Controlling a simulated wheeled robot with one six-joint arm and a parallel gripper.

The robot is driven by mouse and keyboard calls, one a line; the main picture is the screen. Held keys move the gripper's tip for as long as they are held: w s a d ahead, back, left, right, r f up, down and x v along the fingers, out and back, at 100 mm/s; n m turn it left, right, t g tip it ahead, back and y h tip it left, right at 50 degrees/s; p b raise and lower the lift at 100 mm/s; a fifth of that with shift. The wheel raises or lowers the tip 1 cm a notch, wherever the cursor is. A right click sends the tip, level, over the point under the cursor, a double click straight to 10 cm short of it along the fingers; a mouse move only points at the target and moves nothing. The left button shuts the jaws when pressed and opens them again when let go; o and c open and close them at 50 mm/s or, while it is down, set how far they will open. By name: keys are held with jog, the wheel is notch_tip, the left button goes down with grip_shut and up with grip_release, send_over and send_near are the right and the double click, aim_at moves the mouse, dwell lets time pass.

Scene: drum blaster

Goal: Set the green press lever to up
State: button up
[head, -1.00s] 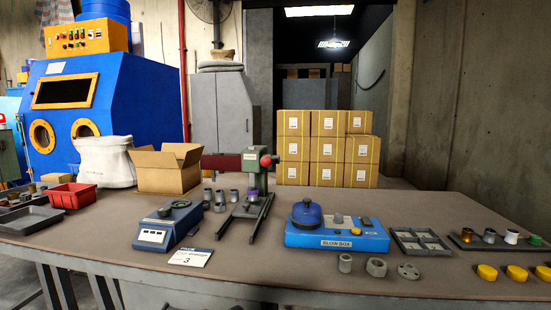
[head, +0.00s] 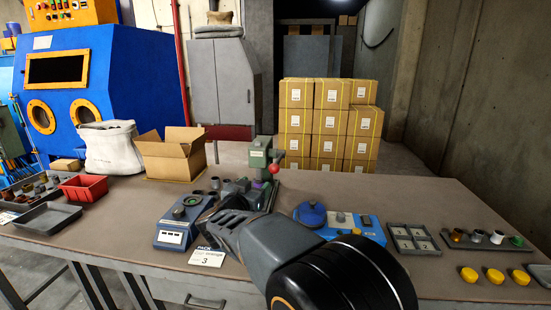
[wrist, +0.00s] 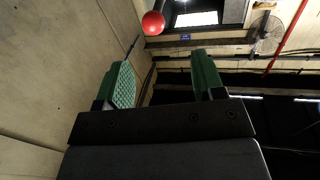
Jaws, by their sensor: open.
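The green press (head: 262,157) stands at the back of the bench in the head view, its foot partly hidden by my arm. Its lever's red ball knob (head: 274,169) is at the right side of the press head. The knob also shows in the wrist view (wrist: 153,23) on a dark rod, ahead of my fingers. My gripper (wrist: 163,78) is open, with its two green-padded fingers apart and nothing between them. The knob is beyond the fingertips, not touching them. In the head view my arm largely hides the gripper, low in front of the press.
A blue device (head: 366,226) with a round blue lid stands right of the press, partly behind my arm. A small blue-grey scale (head: 172,235) is to the left. An open carton (head: 172,160) stands behind left. Grey trays (head: 411,239) lie at the right.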

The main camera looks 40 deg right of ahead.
aim_at(273, 169)
jog(key=shift+g, duration=0.3)
jog(key=x, duration=0.4)
jog(key=b+x, duration=0.1)
jog(key=x, duration=0.9)
jog(key=shift+s+d+r, duration=0.2)
jog(key=shift+s+r, duration=0.15)
jog(key=shift+r, duration=0.05)
grip_shut()
jog(key=shift+a, duration=0.1)
